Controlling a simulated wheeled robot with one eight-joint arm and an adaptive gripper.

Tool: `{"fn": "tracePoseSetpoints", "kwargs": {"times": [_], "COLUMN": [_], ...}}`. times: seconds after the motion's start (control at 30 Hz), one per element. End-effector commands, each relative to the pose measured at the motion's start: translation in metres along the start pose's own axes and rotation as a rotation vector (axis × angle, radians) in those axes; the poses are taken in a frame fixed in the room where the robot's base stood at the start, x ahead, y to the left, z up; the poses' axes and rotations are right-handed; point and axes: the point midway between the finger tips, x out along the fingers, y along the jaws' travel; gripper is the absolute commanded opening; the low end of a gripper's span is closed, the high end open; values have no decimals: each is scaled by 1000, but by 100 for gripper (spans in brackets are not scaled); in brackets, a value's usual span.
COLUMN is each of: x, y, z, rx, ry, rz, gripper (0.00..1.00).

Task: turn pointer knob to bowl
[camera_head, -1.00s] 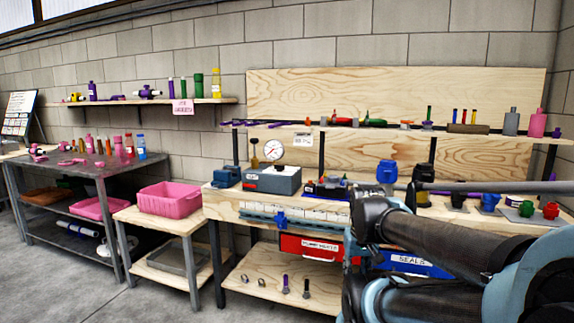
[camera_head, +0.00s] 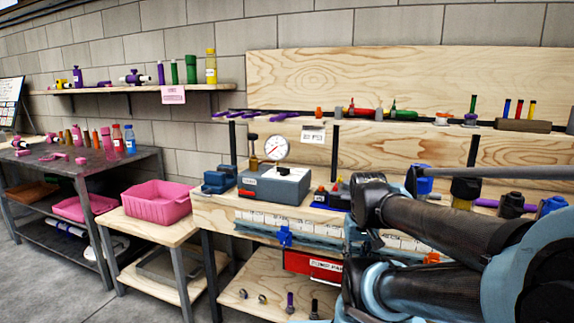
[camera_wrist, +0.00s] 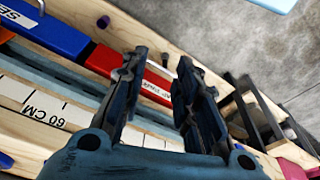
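I cannot clearly identify the pointer knob or the mark for bowl. A blue knob-like piece (camera_head: 285,236) sits at the front edge of the wooden bench, below a white marked strip (camera_head: 262,217). A grey box with a round dial gauge (camera_head: 275,149) stands on the bench behind it. My gripper (camera_wrist: 163,62) is open, with nothing between its fingers, in the wrist view. It points over the bench front, with a red labelled bin (camera_wrist: 150,84) beyond the fingers. In the head view my arm hides the gripper and part of the bench's right side.
A pink tub (camera_head: 157,203) stands on a low table left of the bench. Loose fittings lie on the bench's lower shelf (camera_head: 262,282). Blue-topped (camera_head: 424,182) and amber-bottomed (camera_head: 465,193) parts stand behind my arm. A blue bin (camera_wrist: 52,28) shows in the wrist view.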

Motion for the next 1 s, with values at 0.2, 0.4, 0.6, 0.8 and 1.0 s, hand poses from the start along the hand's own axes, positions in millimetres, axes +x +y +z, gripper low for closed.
{"fn": "tracePoseSetpoints", "kwargs": {"times": [0.2, 0.4, 0.6, 0.8, 1.0], "x": [0, -9, -45, -106, -160], "y": [0, -1, -8, -24, -47], "z": [0, 5, -28, -89, -153], "rx": [0, -6, -85, -240, -399], "ry": [0, 10, -4, -32, -60], "rz": [0, 0, -7, -19, -33], "gripper": [28, 28, 28, 28, 28]}}
